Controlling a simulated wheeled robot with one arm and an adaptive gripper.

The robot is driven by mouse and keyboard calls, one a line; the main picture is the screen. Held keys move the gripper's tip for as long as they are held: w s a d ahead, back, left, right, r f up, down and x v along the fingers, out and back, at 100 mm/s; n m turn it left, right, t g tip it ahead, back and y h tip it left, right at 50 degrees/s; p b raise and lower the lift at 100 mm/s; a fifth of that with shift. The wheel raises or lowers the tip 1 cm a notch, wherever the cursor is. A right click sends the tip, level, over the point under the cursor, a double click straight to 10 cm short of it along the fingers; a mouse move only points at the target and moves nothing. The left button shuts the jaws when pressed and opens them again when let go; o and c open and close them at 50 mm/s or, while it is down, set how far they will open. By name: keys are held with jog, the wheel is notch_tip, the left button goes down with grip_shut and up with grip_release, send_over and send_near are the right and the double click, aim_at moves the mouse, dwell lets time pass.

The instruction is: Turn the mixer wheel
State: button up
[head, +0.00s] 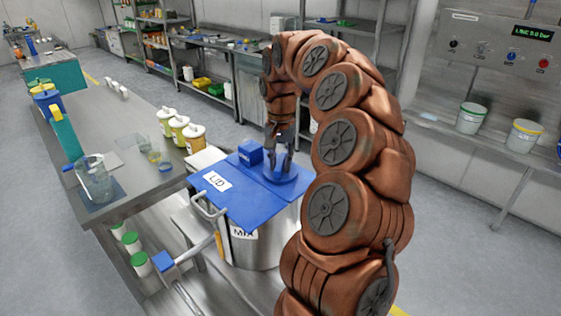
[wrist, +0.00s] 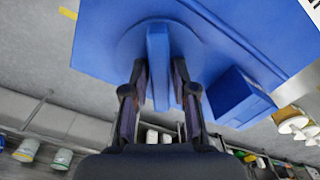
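The mixer wheel (head: 288,183) is a blue disc on top of the blue lid (head: 240,205) of the steel pot (head: 262,250) labelled MIX. In the wrist view the wheel (wrist: 125,45) carries a raised straight bar (wrist: 158,50) across it. My gripper (head: 282,160) points down over the wheel. In the wrist view my gripper (wrist: 159,75) has one finger on each side of the bar, with a narrow gap showing on both sides. It is open around the bar and holds nothing. Contact with the disc surface cannot be told.
A blue block (head: 250,152) stands on the lid close beside my gripper. A bent metal handle (head: 208,210) is at the pot's left. Open floor (head: 470,230) lies right.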

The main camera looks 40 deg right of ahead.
grip_shut()
jog(key=shift+f+n+b, duration=0.15)
jog(key=shift+n+b, duration=0.5)
jog(key=shift+n, duration=0.35)
jog(key=n+b, duration=0.1)
jog(key=n, duration=0.1)
jog(key=shift+n, duration=0.3)
jog(key=n, duration=0.3)
jog(key=shift+n, duration=1.8)
